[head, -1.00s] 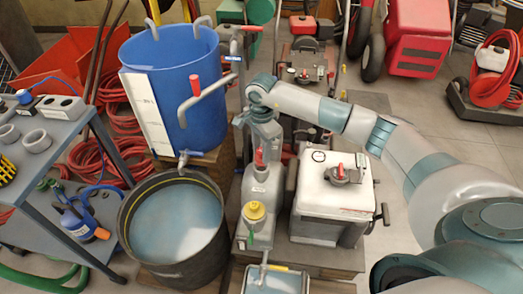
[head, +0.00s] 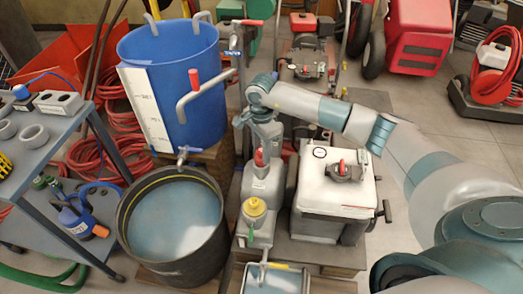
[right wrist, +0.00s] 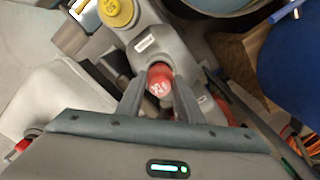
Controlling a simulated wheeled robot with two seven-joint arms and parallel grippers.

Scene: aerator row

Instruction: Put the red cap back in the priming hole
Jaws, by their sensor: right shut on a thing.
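The red cap (head: 259,157) is at the top of the grey pump housing (head: 262,188), under my right gripper (head: 261,143). In the right wrist view the red cap (right wrist: 160,80) sits between the two fingers of the right gripper (right wrist: 160,92), which is shut on it. The cap's underside and the priming hole are hidden, so I cannot tell whether the cap is seated in the hole or just above it. A yellow cap (head: 254,208) is on the same housing, nearer the front. My left gripper is not in view.
A white tank (head: 335,190) with a red-knobbed fitting stands close to the right of the pump. A blue barrel (head: 200,110) and a black tub of water (head: 128,225) stand to the left. A grey cart (head: 62,135) is at far left. Open floor (head: 470,150) lies at the right.

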